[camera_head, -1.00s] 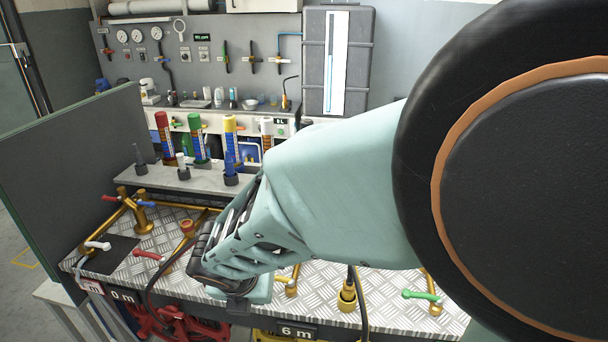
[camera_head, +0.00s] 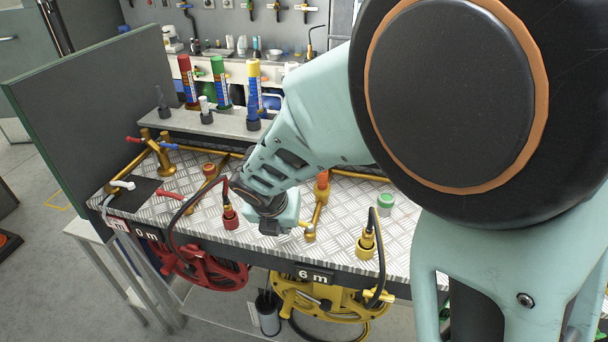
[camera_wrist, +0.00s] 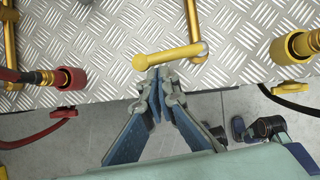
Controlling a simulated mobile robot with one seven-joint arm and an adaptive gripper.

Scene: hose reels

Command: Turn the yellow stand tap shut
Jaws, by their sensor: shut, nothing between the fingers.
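The yellow stand tap shows in the wrist view as a yellow lever (camera_wrist: 168,57) lying across a brass pipe's lower end, with a grey pivot at its right. The lever points left, tilted slightly down toward its rounded free end. My gripper (camera_wrist: 160,74) is shut and empty, its fingertips just below the lever near that free end. I cannot tell whether they touch it. In the head view my gripper (camera_head: 276,224) is over the bench's front edge, left of the brass standpipe (camera_head: 312,222), and largely hides the lever.
A red hose coupling (camera_head: 230,217) stands left of my gripper and a yellow one (camera_head: 367,242) right. A red lever (camera_head: 170,195) and a white lever (camera_head: 123,184) lie farther left. Red and yellow reels (camera_head: 325,299) hang under the checker-plate bench. A green-topped cap (camera_head: 386,203) sits at right.

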